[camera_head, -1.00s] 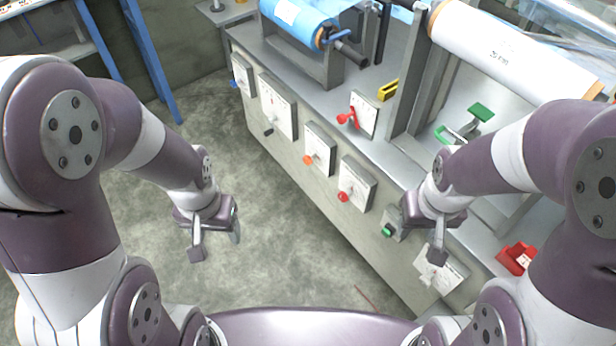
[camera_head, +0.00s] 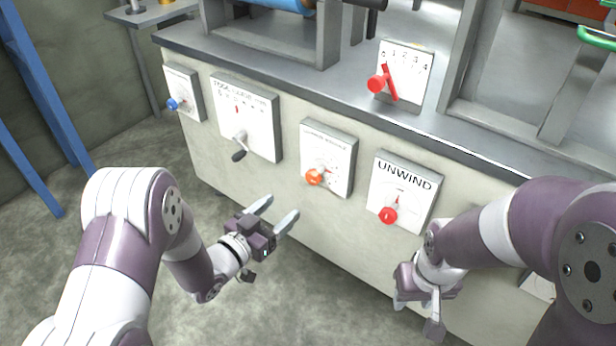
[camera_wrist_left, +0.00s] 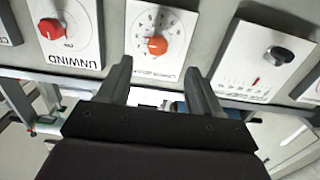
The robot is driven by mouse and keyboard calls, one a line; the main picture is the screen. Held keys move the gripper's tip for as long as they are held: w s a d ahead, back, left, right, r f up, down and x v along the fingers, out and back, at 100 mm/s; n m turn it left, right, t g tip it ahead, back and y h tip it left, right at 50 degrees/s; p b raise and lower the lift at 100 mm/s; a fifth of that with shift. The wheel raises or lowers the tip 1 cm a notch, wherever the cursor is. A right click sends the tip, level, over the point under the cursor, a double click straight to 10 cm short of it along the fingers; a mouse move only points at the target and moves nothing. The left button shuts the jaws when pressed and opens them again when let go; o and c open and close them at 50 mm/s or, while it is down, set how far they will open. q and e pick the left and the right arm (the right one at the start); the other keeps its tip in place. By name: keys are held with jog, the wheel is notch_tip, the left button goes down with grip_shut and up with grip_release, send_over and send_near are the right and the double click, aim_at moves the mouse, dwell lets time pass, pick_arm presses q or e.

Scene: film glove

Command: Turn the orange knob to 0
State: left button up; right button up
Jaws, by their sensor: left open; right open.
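The orange knob (camera_head: 314,177) sits low on a white dial panel (camera_head: 330,150) on the front of the machine. In the left wrist view the orange knob (camera_wrist_left: 157,45) shows upside down, ahead of and between the fingertips. The dial's numbers are too small to read surely. My left gripper (camera_head: 277,212) is open and empty, below and left of the knob, its fingers pointing toward the panel without touching it. My right gripper (camera_head: 416,312) is open, below the UNWIND panel and apart from it.
The floor in front is clear.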

aim_at(311, 179)
pick_arm(q)
jog(key=b+x, duration=0.2)
jog(key=x, duration=0.2)
jog(key=b+x, duration=0.2)
jog(key=x, duration=0.2)
jog(key=r+b+x, duration=0.1)
jog(key=b+x, duration=0.1)
jog(key=x, duration=0.2)
jog(key=shift+d, duration=0.15)
jog(key=shift+w+d+r, duration=0.15)
jog(key=shift+w, duration=0.1)
jog(key=c, duration=1)
